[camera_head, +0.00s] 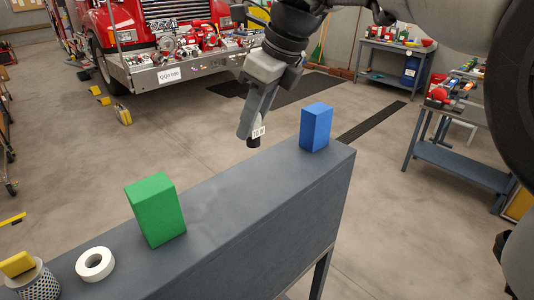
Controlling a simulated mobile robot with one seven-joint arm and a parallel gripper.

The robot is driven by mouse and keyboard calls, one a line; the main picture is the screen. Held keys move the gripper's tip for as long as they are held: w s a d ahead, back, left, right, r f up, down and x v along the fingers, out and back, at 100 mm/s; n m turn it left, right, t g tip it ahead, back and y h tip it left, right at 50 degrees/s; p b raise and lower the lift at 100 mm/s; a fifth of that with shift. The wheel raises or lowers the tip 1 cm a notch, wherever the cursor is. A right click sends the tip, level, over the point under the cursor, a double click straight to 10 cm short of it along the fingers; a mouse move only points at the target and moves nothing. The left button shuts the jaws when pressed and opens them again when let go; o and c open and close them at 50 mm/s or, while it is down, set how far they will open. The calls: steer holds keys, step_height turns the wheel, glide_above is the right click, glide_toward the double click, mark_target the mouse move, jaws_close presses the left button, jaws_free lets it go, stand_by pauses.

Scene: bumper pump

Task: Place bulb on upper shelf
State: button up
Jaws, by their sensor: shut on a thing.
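My gripper (249,126) is shut on a small dark bulb (254,141) with a white, marked label. Much of the bulb is hidden by the gripper's finger. The gripper points down and holds the bulb over or just beyond the far edge of a long grey shelf top (225,205); I cannot tell which. A green block (155,209) stands upright on the shelf top to the left of the bulb. A blue block (315,127) stands near its right end.
A white tape roll (95,264) and a perforated metal cup (35,281) holding a yellow thing are at the near left. The shelf top between the green and blue blocks is bare. A red truck (140,30) and workbenches (395,48) stand beyond.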

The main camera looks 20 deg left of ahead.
mark_target(256, 136)
steer(key=f, duration=0.5)
steer(key=shift+s+f, duration=0.2)
steer(key=shift+s, duration=0.1)
steer(key=shift+f, duration=2.05)
steer(key=o, duration=1)
steer(key=shift+f, duration=0.1)
steer(key=shift+o, duration=0.2)
